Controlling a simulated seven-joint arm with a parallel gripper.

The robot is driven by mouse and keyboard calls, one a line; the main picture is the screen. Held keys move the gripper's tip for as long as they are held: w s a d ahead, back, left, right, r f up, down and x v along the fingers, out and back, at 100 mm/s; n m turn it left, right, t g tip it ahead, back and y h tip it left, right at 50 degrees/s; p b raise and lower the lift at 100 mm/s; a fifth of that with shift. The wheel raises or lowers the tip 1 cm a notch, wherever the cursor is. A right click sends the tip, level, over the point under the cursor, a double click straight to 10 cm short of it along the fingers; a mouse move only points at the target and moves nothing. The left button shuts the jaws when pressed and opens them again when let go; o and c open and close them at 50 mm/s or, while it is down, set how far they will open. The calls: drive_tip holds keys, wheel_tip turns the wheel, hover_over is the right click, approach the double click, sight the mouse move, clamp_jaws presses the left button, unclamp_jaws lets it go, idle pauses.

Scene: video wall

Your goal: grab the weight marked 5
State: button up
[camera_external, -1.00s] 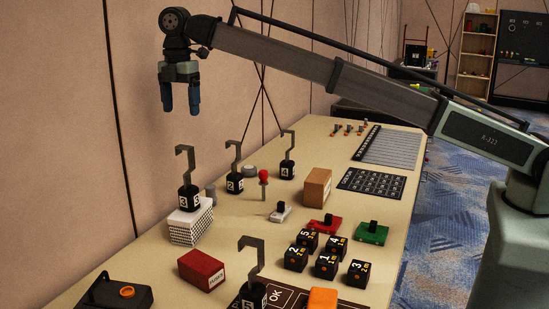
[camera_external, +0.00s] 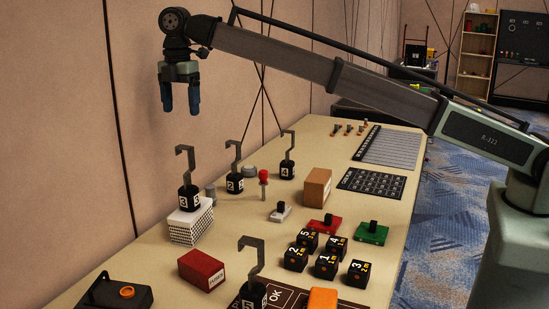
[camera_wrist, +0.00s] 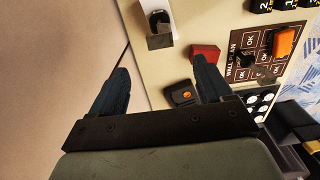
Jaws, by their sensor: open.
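A black weight (camera_external: 253,293) with a tall grey hook stands at the near edge of the external view, on a dark board; its mark looks like a 5, partly cut off by the frame. In the wrist view a small black weight (camera_wrist: 240,61) shows on the same board. Another hooked black weight (camera_external: 188,198) stands on a white patterned block (camera_external: 190,228); its mark is hard to read. Hooked weights that look marked 2 (camera_external: 235,184) and 4 (camera_external: 287,170) stand farther back. My gripper (camera_external: 180,109) is open and empty, high above the table's left side, away from all weights.
A red fuse box (camera_external: 202,270), a black device with an orange button (camera_external: 120,292) and an orange block (camera_external: 322,299) lie near the front. Several numbered black cubes (camera_external: 326,264) sit at right. The wall (camera_external: 60,130) runs close along the left.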

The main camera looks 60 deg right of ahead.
idle(0.3)
drive_tip(key=y, duration=0.5)
approach(251, 240)
drive_tip(key=shift+n, duration=0.3)
drive_tip(key=x, duration=0.5)
drive_tip(key=shift+w+f, duration=0.1)
drive_tip(key=shift+w, duration=0.1)
drive_tip(key=shift+s+x, duration=0.2)
drive_tip(key=shift+x, duration=2.45)
clamp_jaws()
